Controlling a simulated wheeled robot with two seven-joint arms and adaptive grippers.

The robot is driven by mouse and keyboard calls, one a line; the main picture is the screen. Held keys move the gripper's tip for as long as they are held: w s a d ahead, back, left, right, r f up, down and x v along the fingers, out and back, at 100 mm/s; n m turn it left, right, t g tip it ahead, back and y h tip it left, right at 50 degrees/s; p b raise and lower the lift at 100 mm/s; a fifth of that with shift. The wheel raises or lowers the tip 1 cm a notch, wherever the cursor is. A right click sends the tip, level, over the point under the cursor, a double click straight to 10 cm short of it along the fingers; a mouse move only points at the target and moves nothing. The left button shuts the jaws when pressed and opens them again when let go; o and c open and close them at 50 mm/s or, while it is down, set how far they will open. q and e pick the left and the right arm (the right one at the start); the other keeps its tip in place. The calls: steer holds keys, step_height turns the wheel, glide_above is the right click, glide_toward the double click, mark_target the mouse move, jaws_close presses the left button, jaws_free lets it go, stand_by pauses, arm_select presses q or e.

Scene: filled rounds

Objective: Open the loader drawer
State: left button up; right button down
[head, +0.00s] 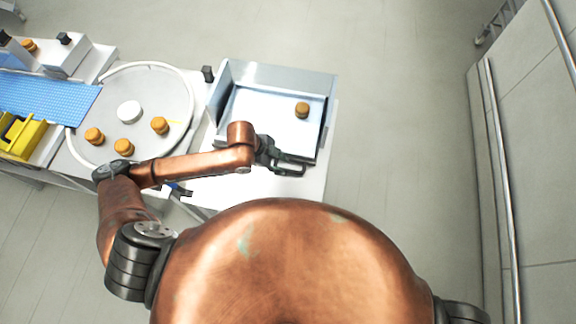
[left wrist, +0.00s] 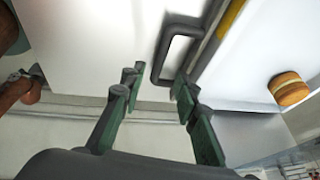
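The loader drawer (head: 262,103) is a pale metal tray with raised walls at the right end of the line in the head view. A dark loop handle (head: 290,169) is at its near edge. The handle (left wrist: 180,50) also shows large in the left wrist view. My left gripper (head: 268,155) is at the handle, partly overlapping it in the head view. In the left wrist view its green fingers (left wrist: 156,82) stand apart, with the handle's near end between or just beyond their tips. Contact cannot be told. My right gripper is not in view.
A filled round (head: 302,110) sits in the tray. To the left, a round turntable (head: 166,88) carries several brown rounds and a white disc (head: 130,111). A blue belt (head: 45,97) and yellow part (head: 22,136) lie further left. The floor right of the tray is clear.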

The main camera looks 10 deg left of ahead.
mark_target(289, 170)
arm_select(q)
steer(key=x, duration=0.4)
steer(key=shift+a+f, duration=0.1)
steer(key=shift+w+f, duration=0.1)
steer(key=shift+f, duration=0.2)
steer(key=shift+d+f, duration=0.3)
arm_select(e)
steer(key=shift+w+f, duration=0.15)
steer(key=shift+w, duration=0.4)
arm_select(q)
steer(key=shift+c, duration=0.4)
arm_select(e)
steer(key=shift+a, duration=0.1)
arm_select(q)
jaws_close()
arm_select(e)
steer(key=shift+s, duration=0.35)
